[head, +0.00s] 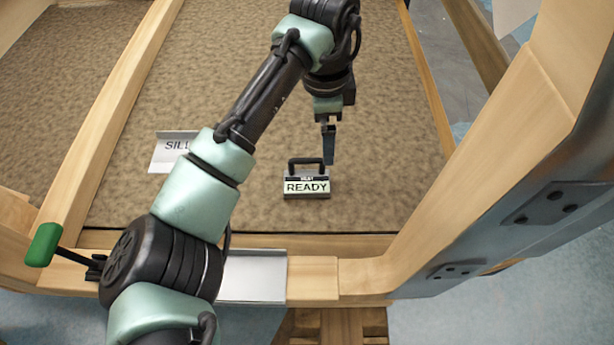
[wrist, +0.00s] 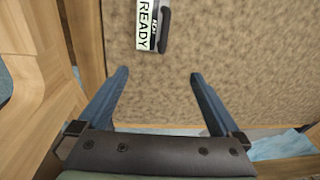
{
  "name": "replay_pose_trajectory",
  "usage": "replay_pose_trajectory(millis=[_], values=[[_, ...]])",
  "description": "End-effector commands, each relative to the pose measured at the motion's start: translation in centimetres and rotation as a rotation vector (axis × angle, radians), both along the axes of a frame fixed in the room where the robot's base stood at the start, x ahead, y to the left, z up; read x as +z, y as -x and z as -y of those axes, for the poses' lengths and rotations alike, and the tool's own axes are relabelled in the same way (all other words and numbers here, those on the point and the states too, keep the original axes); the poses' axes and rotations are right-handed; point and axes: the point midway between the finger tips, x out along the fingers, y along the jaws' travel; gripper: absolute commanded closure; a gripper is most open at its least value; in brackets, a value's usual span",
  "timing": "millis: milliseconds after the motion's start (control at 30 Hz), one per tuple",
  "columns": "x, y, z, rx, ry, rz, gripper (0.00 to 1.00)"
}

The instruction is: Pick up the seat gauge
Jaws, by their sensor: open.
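The seat gauge (head: 307,193) is a small dark block with a black carry handle and a pale label reading READY; the smaller word above it is hard to read. It stands on the brown textured panel, handle toward the far side. My gripper (head: 329,158) is open and empty, just beyond and slightly right of the handle in the head view, apparently above the panel. In the wrist view the gauge (wrist: 147,25) lies at the top edge, partly cut off, ahead of my open fingers (wrist: 158,76). Nothing is between the fingers.
A white plate marked SILL (head: 167,158) lies left of the gauge, partly behind my arm. Wooden beams (head: 425,90) border the brown panel (head: 390,150). A grey metal plate (head: 258,278) sits on the front beam. A green-handled lever (head: 44,245) is at the left.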

Motion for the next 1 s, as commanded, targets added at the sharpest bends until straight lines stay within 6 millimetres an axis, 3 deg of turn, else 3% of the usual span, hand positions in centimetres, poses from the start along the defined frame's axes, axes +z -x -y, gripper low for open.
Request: replay_pose_trajectory(millis=[67, 200, 500, 767, 1000], values=[[-0.5, 0.6, -2.1, -0.014, -0.042, -0.057, 0.0], [-1.9, 1.3, -3.3, -0.028, -0.064, -0.102, 0.0], [-7.4, 1.3, -3.3, -0.028, -0.063, -0.101, 0.0], [-9.4, 1.2, -3.3, -0.028, -0.062, -0.099, 0.0], [-12.9, 0.9, -3.7, -0.028, -0.062, -0.099, 0.0]])
